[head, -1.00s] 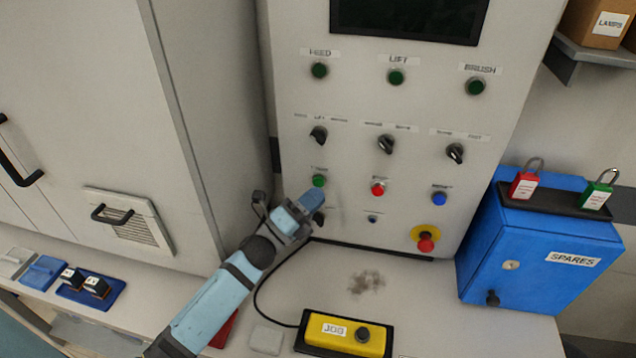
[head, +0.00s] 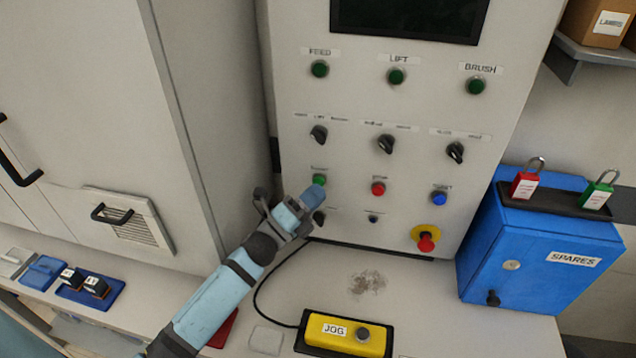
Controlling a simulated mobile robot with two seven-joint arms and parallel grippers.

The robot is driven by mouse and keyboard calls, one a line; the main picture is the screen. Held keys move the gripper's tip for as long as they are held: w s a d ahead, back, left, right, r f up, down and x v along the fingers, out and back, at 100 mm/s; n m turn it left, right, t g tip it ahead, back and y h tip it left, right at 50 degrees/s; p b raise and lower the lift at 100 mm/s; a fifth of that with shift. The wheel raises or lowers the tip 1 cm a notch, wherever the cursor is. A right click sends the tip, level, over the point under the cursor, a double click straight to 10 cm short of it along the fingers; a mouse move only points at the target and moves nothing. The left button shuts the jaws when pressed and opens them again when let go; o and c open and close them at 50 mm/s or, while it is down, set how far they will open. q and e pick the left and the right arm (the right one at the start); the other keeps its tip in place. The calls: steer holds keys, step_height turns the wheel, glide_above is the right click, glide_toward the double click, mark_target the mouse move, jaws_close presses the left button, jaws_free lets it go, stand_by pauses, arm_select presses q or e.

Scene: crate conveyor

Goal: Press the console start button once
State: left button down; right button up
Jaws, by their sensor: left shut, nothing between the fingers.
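The console (head: 350,110) is a pale upright panel with a dark screen at its top. The green start button (head: 319,179) is at the left of a lower row, with a small label above it that is hard to read. My left gripper (head: 316,192) is shut and empty. Its tip is at the lower edge of the green button in the picture; I cannot tell whether it touches. My right gripper is not in view.
A red button (head: 378,188), a blue button (head: 439,197) and a red emergency knob (head: 426,241) share the panel. A yellow JOG box (head: 340,332) lies on the bench. A blue SPARES box (head: 530,250) stands at right.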

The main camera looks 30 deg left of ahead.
arm_select(q)
steer(key=shift+w, duration=0.25)
steer(key=shift+w+a, duration=0.1)
steer(key=shift+w, duration=0.05)
stand_by(0.6)
steer(key=shift+s+d, duration=0.2)
steer(key=shift+s, duration=0.6)
steer(key=shift+s+d, duration=0.2)
steer(key=shift+s, duration=0.6)
steer(key=shift+s+d, duration=0.25)
steer(key=shift+s, duration=0.6)
steer(key=shift+s+d, duration=0.2)
steer(key=shift+s, duration=0.6)
